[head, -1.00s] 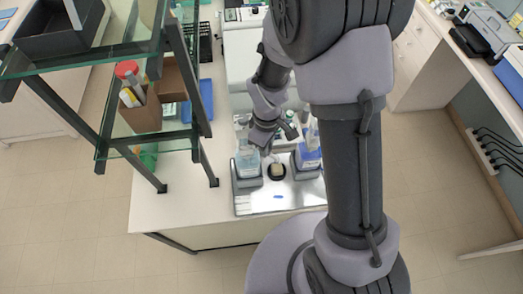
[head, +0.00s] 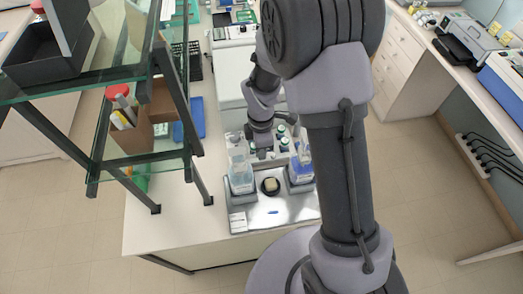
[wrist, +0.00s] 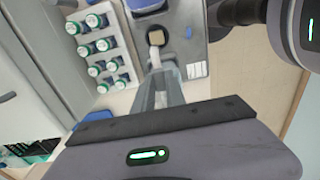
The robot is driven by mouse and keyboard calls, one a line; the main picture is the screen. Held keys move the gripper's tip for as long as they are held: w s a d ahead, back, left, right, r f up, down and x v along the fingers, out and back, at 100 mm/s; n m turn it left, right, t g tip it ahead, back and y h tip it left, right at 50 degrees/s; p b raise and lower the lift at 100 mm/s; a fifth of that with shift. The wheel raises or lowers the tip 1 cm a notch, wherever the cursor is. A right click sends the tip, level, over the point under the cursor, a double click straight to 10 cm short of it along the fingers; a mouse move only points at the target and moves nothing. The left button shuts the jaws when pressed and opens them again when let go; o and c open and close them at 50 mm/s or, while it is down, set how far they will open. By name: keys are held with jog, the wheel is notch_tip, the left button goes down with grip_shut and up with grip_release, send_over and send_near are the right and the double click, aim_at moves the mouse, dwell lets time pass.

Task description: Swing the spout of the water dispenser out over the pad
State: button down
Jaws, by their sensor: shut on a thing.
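The water dispenser (head: 241,178), a bottle of clear, pale liquid, stands at the left of a metal tray (head: 270,216). In the wrist view the pad (wrist: 156,37) lies just beyond my fingertips. My gripper (wrist: 166,78) is shut on a pale piece that looks like the water dispenser's spout (wrist: 158,62). The fingers hide most of it, so its exact direction is unclear. In the head view my wrist is behind the dispensers and the fingertips are hard to make out.
Several green-capped bottles (wrist: 103,45) stand in a white rack beside the tray. A glass shelf unit (head: 125,160) rises at the left of the bench. A pale label (wrist: 197,70) lies on the tray. The tray's front is mostly clear.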

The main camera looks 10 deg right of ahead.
dwell(0.5)
jog(key=c, duration=1.4)
grip_release()
jog(key=shift+o, duration=0.2)
notch_tip(320, 180, up, 18)
jog(key=p, duration=0.1)
jog(key=shift+f, duration=0.25)
